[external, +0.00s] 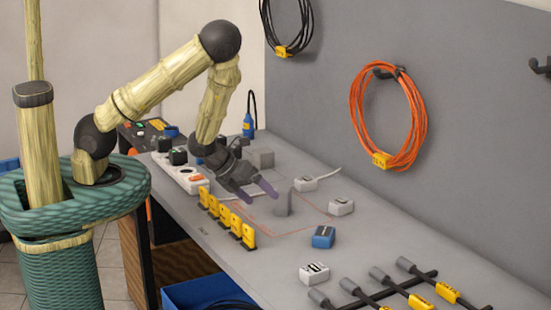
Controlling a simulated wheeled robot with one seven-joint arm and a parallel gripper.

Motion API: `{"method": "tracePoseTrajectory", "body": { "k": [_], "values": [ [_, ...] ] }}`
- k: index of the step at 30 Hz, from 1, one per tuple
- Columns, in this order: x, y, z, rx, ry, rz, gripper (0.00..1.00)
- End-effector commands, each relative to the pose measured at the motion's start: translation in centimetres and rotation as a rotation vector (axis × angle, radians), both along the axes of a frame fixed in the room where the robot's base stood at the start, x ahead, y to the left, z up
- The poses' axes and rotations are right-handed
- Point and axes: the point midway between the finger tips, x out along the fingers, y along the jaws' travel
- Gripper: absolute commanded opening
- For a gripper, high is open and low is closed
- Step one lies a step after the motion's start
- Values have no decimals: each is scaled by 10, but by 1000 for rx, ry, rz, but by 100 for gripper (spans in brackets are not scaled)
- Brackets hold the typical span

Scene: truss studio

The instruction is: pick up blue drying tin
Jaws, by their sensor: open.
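The blue drying tin, which I take to be the small blue box (323,237) with a grey top and a dark mark, sits on the grey bench near the middle of the external view. My gripper (262,194) is above the bench, up and to the left of the tin in the picture. Its two purple-grey fingers are apart with nothing seen between them. It does not touch the tin.
White boxes (341,207), (314,273) and (305,184) stand around the tin. A row of yellow tags (228,219) lines the left edge. Black cables with yellow tags (421,302) lie on a dark rack at the front right. An orange cable coil (388,115) hangs on the wall.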

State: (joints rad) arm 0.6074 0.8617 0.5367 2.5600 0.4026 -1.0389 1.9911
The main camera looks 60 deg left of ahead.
Motion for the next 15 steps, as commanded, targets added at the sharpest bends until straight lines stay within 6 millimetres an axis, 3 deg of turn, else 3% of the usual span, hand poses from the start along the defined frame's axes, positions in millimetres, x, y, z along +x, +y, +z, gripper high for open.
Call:
{"method": "tracePoseTrajectory", "body": {
  "k": [8,15],
  "values": [
    [5,-28,-8,143,-282,-396,89],
    [-7,-57,-2,254,-551,-725,89]
  ]
}}
